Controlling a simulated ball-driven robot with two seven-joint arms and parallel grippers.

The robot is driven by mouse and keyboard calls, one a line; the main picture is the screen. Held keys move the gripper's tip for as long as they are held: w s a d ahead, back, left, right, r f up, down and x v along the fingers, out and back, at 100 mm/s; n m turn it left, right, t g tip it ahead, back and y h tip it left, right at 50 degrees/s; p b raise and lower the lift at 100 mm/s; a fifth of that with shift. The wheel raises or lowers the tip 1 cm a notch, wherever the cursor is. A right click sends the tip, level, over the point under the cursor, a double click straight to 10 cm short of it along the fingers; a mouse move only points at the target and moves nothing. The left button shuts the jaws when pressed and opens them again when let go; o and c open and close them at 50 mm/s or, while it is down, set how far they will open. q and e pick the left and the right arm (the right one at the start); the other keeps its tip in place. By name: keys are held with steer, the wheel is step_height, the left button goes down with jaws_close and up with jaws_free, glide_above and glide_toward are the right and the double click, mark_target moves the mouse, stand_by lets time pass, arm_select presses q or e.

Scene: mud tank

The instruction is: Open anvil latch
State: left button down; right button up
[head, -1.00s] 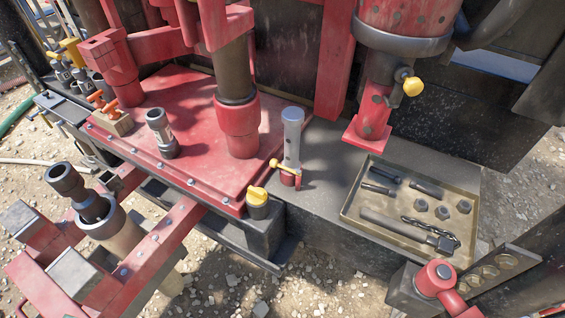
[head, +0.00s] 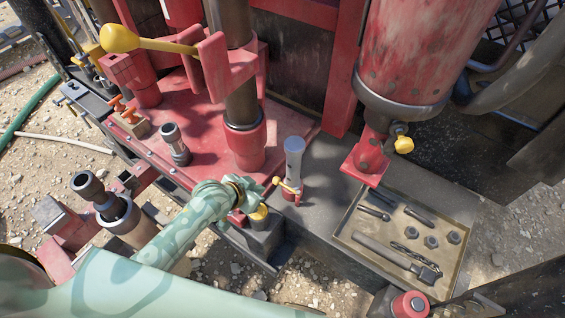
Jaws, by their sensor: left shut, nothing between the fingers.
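A grey upright post (head: 294,158) stands in a small red base on the dark deck. A small yellow-ended latch lever (head: 286,187) sits low on its left side; I take this as the anvil latch. My left gripper (head: 264,189), on a pale green patterned arm from the lower left, is shut and empty. It lies just left of the lever in the picture; I cannot tell whether they touch. It partly covers a yellow-topped knob (head: 258,214) below it. My right gripper is not in view.
A red plate (head: 205,122) carries a thick column (head: 242,97) behind my gripper. A tray (head: 345,236) of tools lies to the right. A yellow-handled valve (head: 403,145) and a long yellow-knobbed lever (head: 120,38) stand further back.

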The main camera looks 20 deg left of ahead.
mark_target(277, 178)
arm_select(q)
steer(key=w+r, duration=0.1)
steer(key=w, duration=0.1)
steer(key=shift+w+d+r+h, duration=0.15)
steer(key=shift+w+r+h, duration=0.15)
steer(key=shift+w+r, duration=0.1)
steer(key=shift+t, duration=0.3)
steer(key=shift+n, duration=0.3)
steer(key=b+x, duration=0.4)
steer(key=x, duration=0.6)
steer(key=shift+s+f, duration=0.1)
steer(key=shift+s+n+y+p, duration=0.25)
steer(key=shift+n+y+p, duration=0.05)
steer(key=shift+y, duration=0.1)
